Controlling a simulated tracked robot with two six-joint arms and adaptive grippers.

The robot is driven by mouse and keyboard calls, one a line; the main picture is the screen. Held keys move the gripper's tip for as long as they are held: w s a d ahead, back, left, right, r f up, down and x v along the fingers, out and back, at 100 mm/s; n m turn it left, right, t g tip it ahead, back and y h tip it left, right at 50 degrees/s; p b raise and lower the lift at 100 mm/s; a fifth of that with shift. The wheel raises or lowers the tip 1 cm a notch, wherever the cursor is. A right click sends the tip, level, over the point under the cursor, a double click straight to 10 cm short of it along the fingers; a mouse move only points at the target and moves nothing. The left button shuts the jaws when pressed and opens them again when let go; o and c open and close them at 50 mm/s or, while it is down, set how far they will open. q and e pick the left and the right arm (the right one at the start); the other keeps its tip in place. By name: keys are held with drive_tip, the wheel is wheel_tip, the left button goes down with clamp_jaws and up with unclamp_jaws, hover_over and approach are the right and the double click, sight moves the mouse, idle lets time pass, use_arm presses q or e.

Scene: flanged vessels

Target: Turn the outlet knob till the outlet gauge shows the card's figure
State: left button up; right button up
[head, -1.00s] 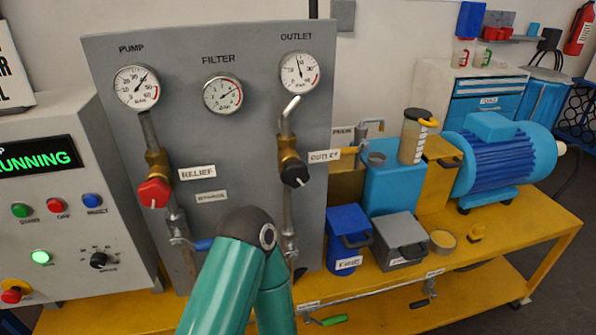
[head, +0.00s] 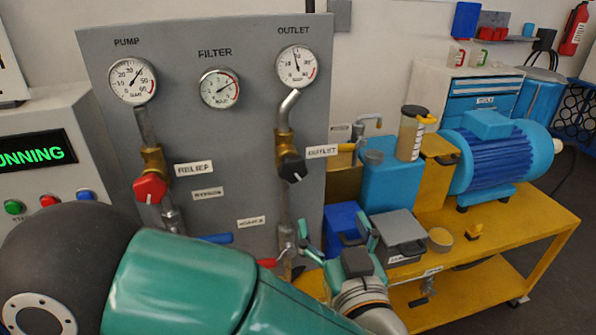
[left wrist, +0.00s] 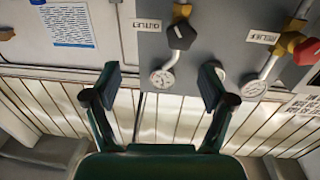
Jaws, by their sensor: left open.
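The outlet knob (head: 291,168) is black and sits on a brass valve below the outlet gauge (head: 296,66). The gauge needle points almost straight up, slightly left; the exact figure is too small to read. My left gripper (head: 338,240) is open and empty, below and right of the knob, in front of the blue bin. In the left wrist view the picture is upside down: the knob (left wrist: 181,36) and gauge (left wrist: 162,78) lie beyond the open fingers (left wrist: 160,85), touching neither. I cannot make out the card's figure. My right gripper is not in view.
The red relief knob (head: 150,187) is left of the outlet knob. Blue (head: 215,238) and red (head: 266,262) lever handles stick out low on the panel. A blue bin (head: 343,218) and grey box (head: 398,232) stand on the yellow bench (head: 520,215) at right.

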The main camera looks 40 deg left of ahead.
sight(294, 171)
use_arm(q)
drive_tip(key=shift+n+g+y, duration=0.5)
drive_tip(key=shift+g, duration=0.1)
drive_tip(key=x, duration=0.5)
drive_tip(key=s+a+r+p+x, duration=0.1)
drive_tip(key=x, duration=0.4)
drive_tip(key=s+p+x, duration=0.1)
drive_tip(key=x, duration=0.4)
drive_tip(key=shift+w+a+r, duration=0.2)
drive_tip(key=shift+a+r, duration=0.15)
drive_tip(key=shift+a, duration=0.25)
